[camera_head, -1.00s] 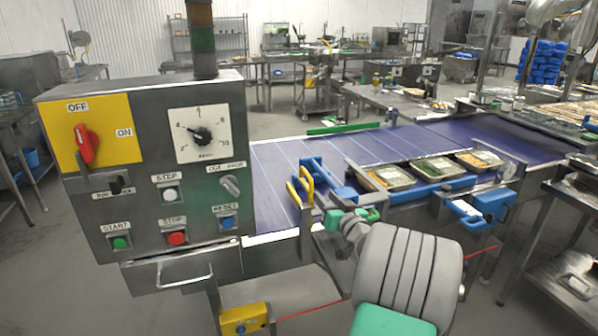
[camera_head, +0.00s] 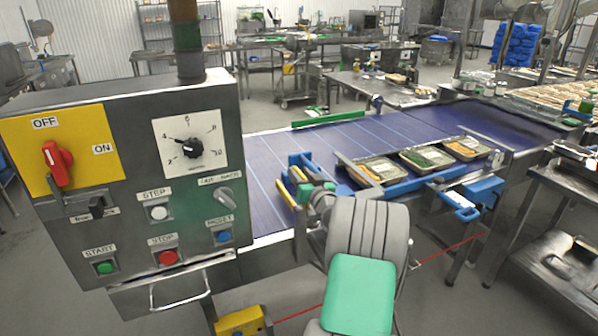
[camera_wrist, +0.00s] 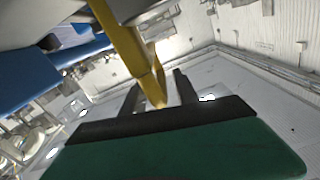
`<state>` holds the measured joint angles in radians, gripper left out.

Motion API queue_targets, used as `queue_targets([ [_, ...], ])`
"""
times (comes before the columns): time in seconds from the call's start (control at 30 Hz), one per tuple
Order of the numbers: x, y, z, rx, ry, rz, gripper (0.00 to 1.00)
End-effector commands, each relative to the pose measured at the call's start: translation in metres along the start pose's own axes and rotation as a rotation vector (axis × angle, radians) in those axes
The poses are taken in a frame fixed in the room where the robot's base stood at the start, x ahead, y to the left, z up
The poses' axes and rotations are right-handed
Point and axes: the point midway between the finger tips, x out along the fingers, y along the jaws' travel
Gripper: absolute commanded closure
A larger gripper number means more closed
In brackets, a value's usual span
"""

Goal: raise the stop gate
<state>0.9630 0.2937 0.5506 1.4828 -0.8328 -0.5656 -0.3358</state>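The stop gate's blue frame (camera_head: 299,160) stands at the near edge of the purple conveyor, left of the filled trays. Its yellow handle (camera_head: 286,194) sticks out toward me and is partly covered by my gripper (camera_head: 312,192). In the wrist view the yellow handle (camera_wrist: 129,48) runs down between the two dark fingers of my gripper (camera_wrist: 158,92). A gap shows on both sides of the handle, so the gripper looks open around it, not closed on it. The head view hides the fingertips, and I cannot tell the gate's height there.
A control box (camera_head: 130,185) with a red switch, a dial and several buttons stands close on the left. Filled trays (camera_head: 378,170) sit in a row on the conveyor (camera_head: 262,170), beside a blue rail (camera_head: 425,182). A steel table (camera_head: 555,225) is at the right.

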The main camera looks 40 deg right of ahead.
Motion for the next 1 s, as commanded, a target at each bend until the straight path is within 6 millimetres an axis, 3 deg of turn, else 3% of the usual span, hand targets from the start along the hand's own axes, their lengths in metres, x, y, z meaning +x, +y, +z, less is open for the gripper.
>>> queue_targets([
  [0.23,0.0026,-0.0016,0.0004,-0.001,0.000,-0.003,0.64],
  [0.67,0.0022,-0.0015,0.0005,0.000,0.000,-0.002,0.99],
  [1.0,0.0021,-0.0013,0.0006,0.000,-0.001,-0.002,1.00],
])
